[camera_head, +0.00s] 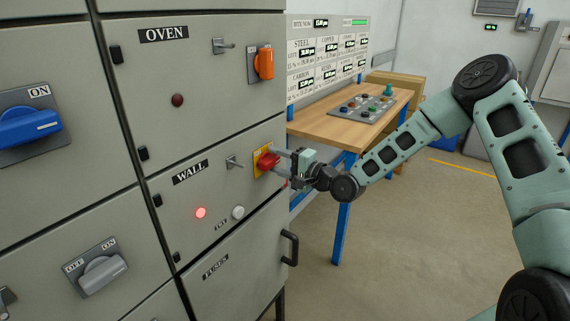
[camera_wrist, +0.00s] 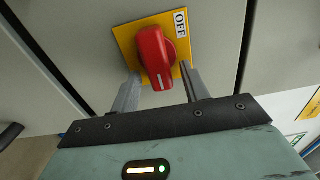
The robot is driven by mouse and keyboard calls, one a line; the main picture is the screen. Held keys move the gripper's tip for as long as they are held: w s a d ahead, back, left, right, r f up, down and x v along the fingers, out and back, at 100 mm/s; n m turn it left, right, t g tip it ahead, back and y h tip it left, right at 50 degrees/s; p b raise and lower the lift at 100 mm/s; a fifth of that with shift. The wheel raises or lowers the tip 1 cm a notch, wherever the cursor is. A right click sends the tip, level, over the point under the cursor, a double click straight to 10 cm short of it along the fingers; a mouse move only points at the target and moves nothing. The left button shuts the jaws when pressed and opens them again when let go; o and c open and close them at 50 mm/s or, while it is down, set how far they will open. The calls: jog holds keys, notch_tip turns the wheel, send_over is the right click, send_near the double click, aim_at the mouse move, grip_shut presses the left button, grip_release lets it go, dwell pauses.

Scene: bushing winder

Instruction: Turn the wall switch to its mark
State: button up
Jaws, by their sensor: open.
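The wall switch (camera_head: 268,161) is a red rotary knob on a yellow plate, set on the grey cabinet panel labelled WALL. In the wrist view the red knob (camera_wrist: 156,58) shows a pale line at its lower end. An OFF label (camera_wrist: 181,22) sits on the plate's upper right; no other label on the plate is visible. My gripper (camera_head: 282,164) is open in front of the switch. In the wrist view its two fingers (camera_wrist: 160,88) stand to either side of the knob's lower end, with gaps visible. Whether they touch the knob I cannot tell.
An orange switch (camera_head: 264,63) sits above on the OVEN panel. A small metal lever (camera_head: 235,162), a lit red lamp (camera_head: 200,212) and a white button (camera_head: 238,212) are near the wall switch. A black door handle (camera_head: 290,248) sticks out below. A wooden table (camera_head: 335,126) stands behind my gripper.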

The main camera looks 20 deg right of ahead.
jog(key=b+v, duration=0.3)
jog(key=v, duration=1.4)
jog(key=shift+s+d+b, duration=0.15)
jog(key=shift+b, duration=0.2)
jog(key=s+a+f+n+g+h, duration=0.3)
jog(key=a+n+g, duration=0.2)
jog(key=a, duration=0.1)
jog(key=s+a+f+n+g+h, duration=0.2)
jog(key=s+a+f+n+g, duration=0.15)
jog(key=a+n, duration=0.2)
jog(key=s+a+r+n+g+h, duration=0.2)
jog(key=s+a+r+n+g, duration=0.1)
jog(key=s, duration=0.8)
jog(key=s+a+r+n+g+h, duration=0.3)
jog(key=s+r+n, duration=0.2)
jog(key=s, duration=0.6)
jog(key=shift+s+a+r, duration=0.25)
jog(key=shift+s+r, duration=0.1)
jog(key=shift+s, duration=0.05)
